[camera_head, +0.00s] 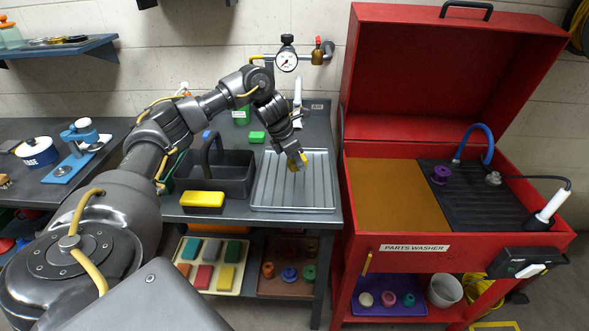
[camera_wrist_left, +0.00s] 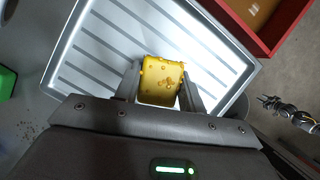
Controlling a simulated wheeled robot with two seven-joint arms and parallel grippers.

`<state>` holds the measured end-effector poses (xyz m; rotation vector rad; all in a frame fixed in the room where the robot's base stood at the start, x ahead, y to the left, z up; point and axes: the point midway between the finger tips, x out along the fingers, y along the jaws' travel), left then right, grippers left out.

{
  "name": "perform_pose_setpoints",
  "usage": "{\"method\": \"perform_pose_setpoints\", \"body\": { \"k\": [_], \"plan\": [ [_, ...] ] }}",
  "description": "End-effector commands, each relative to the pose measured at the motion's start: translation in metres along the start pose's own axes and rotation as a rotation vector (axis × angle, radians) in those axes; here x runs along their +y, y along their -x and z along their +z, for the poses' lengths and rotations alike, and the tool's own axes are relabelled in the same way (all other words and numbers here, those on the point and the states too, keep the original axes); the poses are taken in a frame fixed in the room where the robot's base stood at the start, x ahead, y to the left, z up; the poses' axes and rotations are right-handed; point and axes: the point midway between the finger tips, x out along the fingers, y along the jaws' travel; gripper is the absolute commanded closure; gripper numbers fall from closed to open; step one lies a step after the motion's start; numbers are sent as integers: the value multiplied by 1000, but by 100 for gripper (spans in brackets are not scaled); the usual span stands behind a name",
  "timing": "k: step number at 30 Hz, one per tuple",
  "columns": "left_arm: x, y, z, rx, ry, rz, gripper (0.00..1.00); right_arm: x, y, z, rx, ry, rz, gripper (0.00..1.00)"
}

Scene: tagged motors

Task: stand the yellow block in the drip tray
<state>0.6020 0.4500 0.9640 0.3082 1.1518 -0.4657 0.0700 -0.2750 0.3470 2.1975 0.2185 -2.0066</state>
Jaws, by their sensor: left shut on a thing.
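The tray (camera_wrist_left: 85,62) fills the background in the wrist view. A small arm, probably my right one, shows at the wrist view's right edge; its jaws are too small to read.
A dark caddy (camera_head: 237,178) with a handle stands left of the tray. The red parts washer (camera_head: 380,240) stands close on the right.

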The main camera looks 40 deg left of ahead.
Motion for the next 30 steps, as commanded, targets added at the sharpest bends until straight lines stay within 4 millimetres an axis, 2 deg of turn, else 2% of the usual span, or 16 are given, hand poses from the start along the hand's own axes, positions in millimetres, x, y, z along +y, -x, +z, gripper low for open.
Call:
{"method": "perform_pose_setpoints", "body": {
  "k": [5, 8, 15, 26, 27, 30],
  "plan": [
    [3, -1, -2, -3, 1, 1, 83, 0, 1, 0, 0, 0, 0, 64],
    [8, -9, -11, 1, 2, 1, 83, 1, 4, 0, -1, 0, 1, 64],
    [7, -33, -19, -2, 0, 1, 83, 1, 15, -1, -1, 1, 1, 64],
    [7, -38, -20, -4, -1, 1, 83, 1, 11, 0, -1, 1, 0, 64],
    [7, -39, -21, -1, -1, 1, 59, 0, 11, 0, -1, 1, 0, 64],
    [7, -38, -21, -1, -1, 1, 46, 0, 12, -1, -1, 0, -1, 64]
  ]
}}
